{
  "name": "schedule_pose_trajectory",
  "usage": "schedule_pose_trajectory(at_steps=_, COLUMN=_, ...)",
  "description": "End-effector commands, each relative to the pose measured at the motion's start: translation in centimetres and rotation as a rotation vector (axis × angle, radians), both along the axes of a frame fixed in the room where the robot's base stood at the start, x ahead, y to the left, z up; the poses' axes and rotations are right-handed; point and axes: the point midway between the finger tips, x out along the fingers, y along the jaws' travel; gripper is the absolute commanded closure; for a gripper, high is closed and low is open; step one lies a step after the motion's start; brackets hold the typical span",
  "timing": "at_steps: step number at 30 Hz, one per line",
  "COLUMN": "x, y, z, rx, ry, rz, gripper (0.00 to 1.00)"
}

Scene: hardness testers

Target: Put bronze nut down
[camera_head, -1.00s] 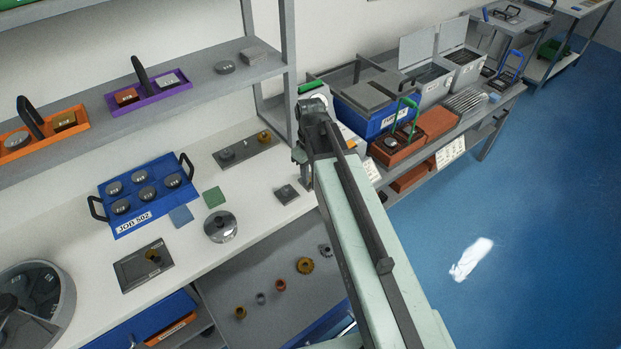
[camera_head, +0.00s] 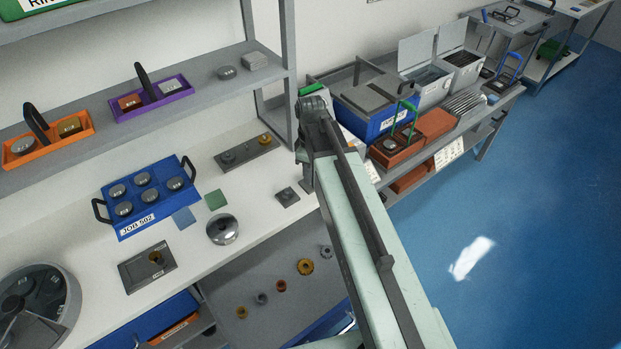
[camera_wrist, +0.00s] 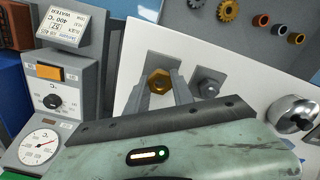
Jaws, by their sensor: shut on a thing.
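The bronze nut (camera_wrist: 160,81) is a gold-coloured hex nut with a hole, seen in the wrist view between my fingertips. My gripper (camera_wrist: 167,94) is shut on it. A dark square plate (camera_wrist: 164,62) lies under or just behind the nut; I cannot tell whether they touch. In the head view my arm hides the nut, and the fingers cannot be made out.
A control box (camera_wrist: 60,85) with dials stands close on the left. A shiny dome (camera_wrist: 294,112) is at the right. A blue tray (camera_head: 150,195) of discs lies farther along the bench.

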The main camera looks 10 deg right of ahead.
Motion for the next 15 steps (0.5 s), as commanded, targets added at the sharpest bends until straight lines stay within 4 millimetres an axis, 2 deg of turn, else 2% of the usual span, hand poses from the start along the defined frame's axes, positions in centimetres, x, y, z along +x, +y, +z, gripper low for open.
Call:
schedule_pose_trajectory(at_steps=6, x=0.00, y=0.00, z=1.23, rx=0.000, ry=0.000, rz=0.000, gripper=1.00)
schedule_pose_trajectory(at_steps=15, x=-0.01, y=0.01, z=1.19, rx=0.000, ry=0.000, rz=-0.001, gripper=1.00)
